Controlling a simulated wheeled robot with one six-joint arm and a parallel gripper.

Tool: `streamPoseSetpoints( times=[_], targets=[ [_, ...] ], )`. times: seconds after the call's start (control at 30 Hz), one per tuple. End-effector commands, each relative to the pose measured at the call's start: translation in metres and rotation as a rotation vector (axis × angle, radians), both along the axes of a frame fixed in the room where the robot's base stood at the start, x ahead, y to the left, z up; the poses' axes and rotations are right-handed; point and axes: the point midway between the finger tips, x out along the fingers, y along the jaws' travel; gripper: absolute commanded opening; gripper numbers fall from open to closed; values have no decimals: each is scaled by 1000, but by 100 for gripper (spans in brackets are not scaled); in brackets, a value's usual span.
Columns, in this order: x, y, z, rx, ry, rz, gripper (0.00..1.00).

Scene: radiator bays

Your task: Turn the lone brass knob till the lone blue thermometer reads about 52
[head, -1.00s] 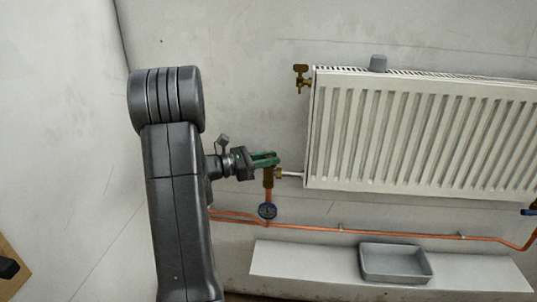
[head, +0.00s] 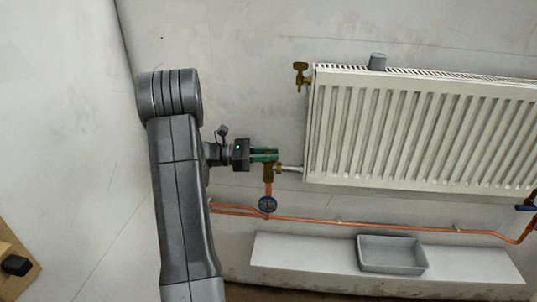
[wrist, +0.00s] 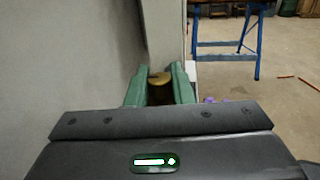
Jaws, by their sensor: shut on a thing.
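My gripper (head: 264,155) has green fingers and is shut on the brass knob at the radiator's lower left inlet. The knob (wrist: 159,78) shows as a round brass top between the fingers in the wrist view; in the head view the fingers mostly hide it. The brass valve body (head: 268,173) shows just below the fingers. The blue thermometer (head: 267,204) is a small round dial on the copper pipe directly below the valve. Its reading is too small to make out.
The white radiator (head: 420,130) is right of my gripper. A brass bleed valve (head: 301,76) sits at its upper left. A grey block (head: 377,62) is on top. A grey tray (head: 392,256) rests on a white ledge (head: 300,262). A copper pipe (head: 400,228) runs along the wall.

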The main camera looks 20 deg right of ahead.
Motion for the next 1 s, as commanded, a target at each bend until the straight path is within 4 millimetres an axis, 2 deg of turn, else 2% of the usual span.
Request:
streamPoseSetpoints(
  times=[0.03,0.07,0.13,0.43,0.57,0.67,1.0],
  targets=[
    [0,0,0,-1,-1,0,0],
    [0,0,0,-1,-1,0,26],
    [0,0,0,-1,-1,1,40],
    [0,1,0,0,-1,1,40],
    [5,10,1,-1,-1,3,40],
    [12,26,0,0,0,6,40],
    [41,97,0,-1,-2,4,40]
  ],
)
